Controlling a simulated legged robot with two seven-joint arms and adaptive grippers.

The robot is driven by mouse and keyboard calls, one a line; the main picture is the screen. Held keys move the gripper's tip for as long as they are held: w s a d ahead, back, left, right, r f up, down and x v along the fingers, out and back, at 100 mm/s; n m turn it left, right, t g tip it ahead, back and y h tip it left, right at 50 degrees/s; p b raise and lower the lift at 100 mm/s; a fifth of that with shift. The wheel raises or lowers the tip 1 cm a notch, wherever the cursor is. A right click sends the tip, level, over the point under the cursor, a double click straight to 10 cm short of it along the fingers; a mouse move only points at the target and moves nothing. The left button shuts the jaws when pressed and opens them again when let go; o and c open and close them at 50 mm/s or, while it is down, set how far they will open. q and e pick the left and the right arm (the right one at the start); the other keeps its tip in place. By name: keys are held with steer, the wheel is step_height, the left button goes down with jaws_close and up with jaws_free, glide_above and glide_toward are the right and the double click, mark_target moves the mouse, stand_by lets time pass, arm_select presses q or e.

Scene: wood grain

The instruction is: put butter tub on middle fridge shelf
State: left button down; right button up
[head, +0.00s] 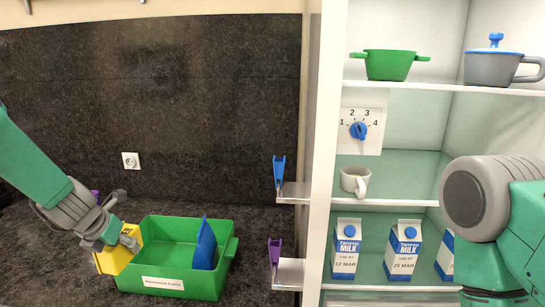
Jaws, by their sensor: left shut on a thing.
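A yellow box-like tub (113,262) with dark markings, which looks like the butter tub, is at the left end of the green bin. My left gripper (126,240) is shut on its upper right part. The gripper covers some of the tub, and I cannot tell whether the tub touches the bin. The open fridge stands on the right. Its middle shelf (400,194) holds a white mug (355,181) towards the left. My right arm covers the right part of this shelf; its gripper fingers are not visible.
The green bin (165,287) has a blue divider (204,244). Milk cartons (346,250) stand below the middle shelf; a green pot (389,65) and grey pot (492,67) stand above. Door racks (291,195) jut out at the fridge's left edge. The shelf right of the mug looks free.

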arm_select(q)
steer(key=s+d+f+m+g+h, duration=0.25)
steer(key=s+d+m+g, duration=0.35)
steer(key=m, duration=0.6)
steer(key=s+d+f+m+g+h, duration=0.2)
steer(key=s+d+f+m+g, duration=0.1)
steer(key=s+d+m, duration=0.65)
steer(key=s+a+m+g+y, duration=0.25)
steer(key=s+m+y, duration=0.35)
steer(key=m, duration=0.8)
arm_select(e)
step_height(320, 180, down, 19)
steer(key=b, duration=1.9)
steer(key=shift+d, duration=0.3)
steer(key=shift+a, duration=0.15)
steer(key=c, duration=0.4)
arm_select(q)
step_height(320, 180, down, 19)
steer(key=h, duration=0.1)
steer(key=shift+s+d+r, duration=0.15)
steer(key=shift+s+d, duration=0.2)
arm_select(e)
steer(key=shift+f, duration=0.1)
steer(key=shift+c, duration=0.2)
